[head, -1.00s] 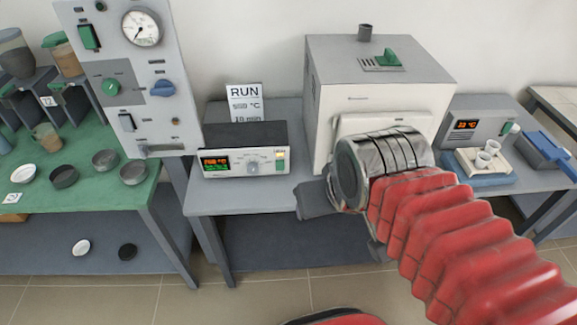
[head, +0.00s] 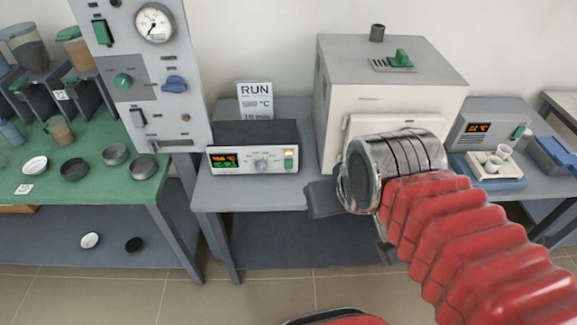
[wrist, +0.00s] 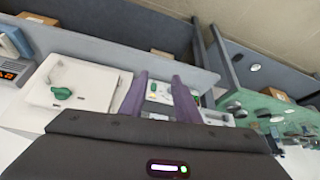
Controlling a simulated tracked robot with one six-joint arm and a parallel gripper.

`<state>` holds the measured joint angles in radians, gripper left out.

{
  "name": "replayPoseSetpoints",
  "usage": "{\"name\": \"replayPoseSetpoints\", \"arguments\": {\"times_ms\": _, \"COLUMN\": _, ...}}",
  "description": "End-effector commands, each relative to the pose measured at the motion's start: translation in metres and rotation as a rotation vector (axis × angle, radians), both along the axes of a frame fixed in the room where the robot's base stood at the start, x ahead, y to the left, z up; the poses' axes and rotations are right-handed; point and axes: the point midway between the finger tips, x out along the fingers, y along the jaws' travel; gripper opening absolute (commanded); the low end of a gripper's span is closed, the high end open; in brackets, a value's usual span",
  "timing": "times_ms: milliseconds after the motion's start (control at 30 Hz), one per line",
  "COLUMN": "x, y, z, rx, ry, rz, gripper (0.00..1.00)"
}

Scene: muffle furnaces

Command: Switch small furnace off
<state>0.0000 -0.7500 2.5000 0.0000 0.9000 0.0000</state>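A controller box (head: 253,158) stands on the grey bench in the head view, with a dark top and pale front. Its display (head: 224,162) is lit orange and green. A knob (head: 261,165) is mid-front, and a green switch (head: 289,163) with a bright lit top is at the right end. The white furnace (head: 345,88) stands to its right, partly hidden by my arm. I see no contact.
A RUN card (head: 255,100) stands behind the controller. A tall gauge panel (head: 150,75) is at left, above the green table (head: 110,192) with bowls.

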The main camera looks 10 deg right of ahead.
Motion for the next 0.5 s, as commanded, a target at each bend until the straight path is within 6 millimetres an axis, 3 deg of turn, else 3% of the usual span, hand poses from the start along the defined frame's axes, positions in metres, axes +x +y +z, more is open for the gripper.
{"name": "replayPoseSetpoints", "arguments": {"times_ms": 400, "x": 0.0000, "y": 0.0000, "z": 0.0000, "rx": 0.000, "ry": 0.000, "rz": 0.000, "gripper": 0.00}}
{"name": "replayPoseSetpoints", "arguments": {"times_ms": 500, "x": 0.0000, "y": 0.0000, "z": 0.0000, "rx": 0.000, "ry": 0.000, "rz": 0.000, "gripper": 0.00}}
